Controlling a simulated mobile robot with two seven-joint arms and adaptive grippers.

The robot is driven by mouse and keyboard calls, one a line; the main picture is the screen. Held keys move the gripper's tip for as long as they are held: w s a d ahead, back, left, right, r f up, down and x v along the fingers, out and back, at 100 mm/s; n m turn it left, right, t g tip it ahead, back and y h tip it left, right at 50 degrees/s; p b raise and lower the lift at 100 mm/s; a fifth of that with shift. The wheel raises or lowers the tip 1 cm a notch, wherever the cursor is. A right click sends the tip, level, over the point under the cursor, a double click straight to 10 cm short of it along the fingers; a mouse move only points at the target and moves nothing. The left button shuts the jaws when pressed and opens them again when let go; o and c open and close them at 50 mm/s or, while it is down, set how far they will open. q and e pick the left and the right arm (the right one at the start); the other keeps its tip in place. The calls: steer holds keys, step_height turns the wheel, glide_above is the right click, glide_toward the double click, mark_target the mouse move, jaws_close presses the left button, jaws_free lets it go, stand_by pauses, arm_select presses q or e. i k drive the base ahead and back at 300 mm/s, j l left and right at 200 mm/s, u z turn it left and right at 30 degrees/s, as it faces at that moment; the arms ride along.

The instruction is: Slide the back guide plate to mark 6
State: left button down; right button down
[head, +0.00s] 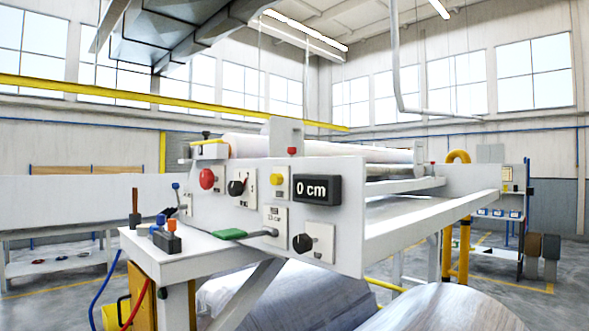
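The wrapping machine's white side panel (350,180) faces me at mid-picture. An upright light grey plate (285,136) stands on top of it, beside the pale roll (245,145). I cannot tell whether this is the back guide plate. No scale or mark 6 can be read from here. A black display (316,189) on the panel reads "0 cm". Neither of my grippers is in view.
The panel carries a red button (207,179), a yellow button (276,180) and black knobs (302,243). Large wrapped coils (440,308) fill the floor in front. A yellow post (464,250) stands at right.

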mark_target(283, 133)
steer(key=i+l+u, duration=0.25)
steer(key=l, duration=0.3)
steer(key=i+l+u, duration=0.25)
steer(key=l, duration=0.4)
steer(key=i, duration=0.05)
